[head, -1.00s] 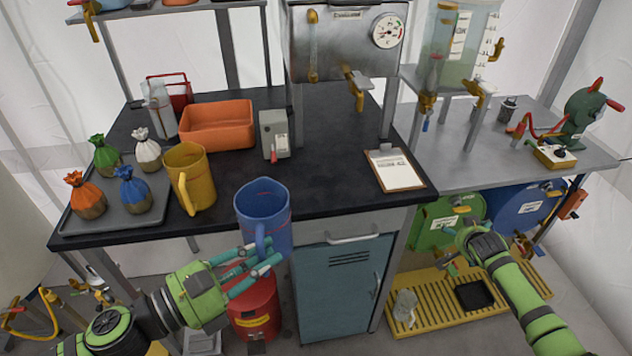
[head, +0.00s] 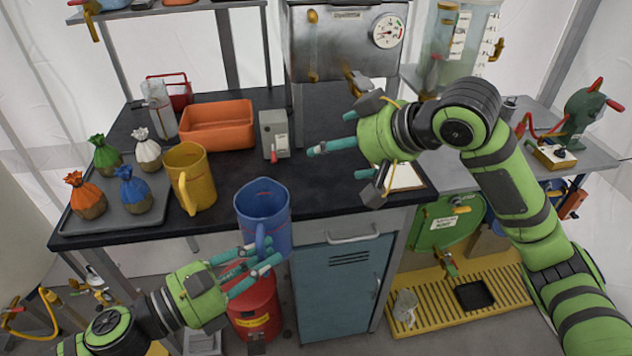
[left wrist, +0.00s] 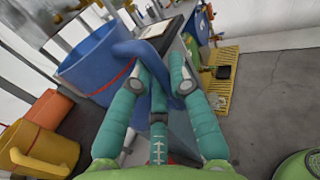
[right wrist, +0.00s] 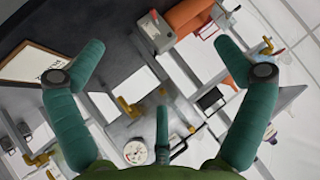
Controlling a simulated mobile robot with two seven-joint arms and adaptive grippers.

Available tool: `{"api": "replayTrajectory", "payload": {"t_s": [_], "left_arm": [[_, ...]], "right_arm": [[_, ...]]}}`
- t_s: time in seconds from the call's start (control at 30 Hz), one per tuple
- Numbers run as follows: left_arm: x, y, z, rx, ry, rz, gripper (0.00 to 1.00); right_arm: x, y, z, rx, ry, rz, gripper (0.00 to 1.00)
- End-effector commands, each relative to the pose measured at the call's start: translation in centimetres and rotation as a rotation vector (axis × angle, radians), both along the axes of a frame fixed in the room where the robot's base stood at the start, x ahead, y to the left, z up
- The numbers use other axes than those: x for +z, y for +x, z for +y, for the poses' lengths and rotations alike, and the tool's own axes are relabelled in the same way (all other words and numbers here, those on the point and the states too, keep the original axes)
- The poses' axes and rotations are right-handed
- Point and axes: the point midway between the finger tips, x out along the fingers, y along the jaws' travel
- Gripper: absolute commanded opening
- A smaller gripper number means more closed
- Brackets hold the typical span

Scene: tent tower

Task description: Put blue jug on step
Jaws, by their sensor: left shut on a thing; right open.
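A low yellow slatted step (head: 440,308) lies on the floor at the lower right, right of the blue-grey cabinet. My right gripper (head: 338,148) is open and empty above the right part of the countertop, partly hiding the clipboard (head: 410,176).
A yellow jug (head: 196,172) stands just left of the blue jug. An orange tub (head: 217,126), a grey switch box (head: 274,135) and a tray (head: 155,212) with several sacks are on the counter. A black pad (head: 474,294) and a small clear container (head: 405,306) are on the step.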

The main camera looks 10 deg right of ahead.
Motion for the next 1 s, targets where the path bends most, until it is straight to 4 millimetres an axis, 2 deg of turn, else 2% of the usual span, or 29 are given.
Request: {"api": "replayTrajectory", "payload": {"t_s": [0.03, 0.1, 0.2, 0.3, 0.4, 0.57, 1.0], "left_arm": [[0.0, 0.0, 0.0, 0.000, 0.000, -0.001, 0.00], [0.0, 0.0, 0.0, 0.000, 0.000, -0.001, 0.00], [0.0, 0.0, 0.0, 0.000, 0.000, -0.001, 0.00], [0.0, 0.0, 0.0, 0.000, 0.000, -0.001, 0.00], [0.0, 0.0, 0.0, 0.000, 0.000, -0.001, 0.00], [0.0, 0.0, 0.0, 0.000, 0.000, -0.001, 0.00], [0.0, 0.0, 0.0, 0.000, 0.000, -0.001, 0.00]], "right_arm": [[1.0, -1.8, 1.8, 0.091, -0.038, -0.019, 1.00], [1.5, -4.3, 3.6, 0.207, -0.097, -0.033, 1.00], [2.0, -7.3, 5.3, 0.342, -0.175, -0.054, 1.00], [2.1, -9.3, 6.1, 0.431, -0.231, -0.069, 1.00], [1.9, -10.2, 6.6, 0.476, -0.260, -0.074, 1.00], [0.8, -9.9, 7.5, 0.490, -0.265, -0.070, 1.00], [-4.8, -6.2, 11.8, 0.484, -0.263, -0.070, 1.00]]}}
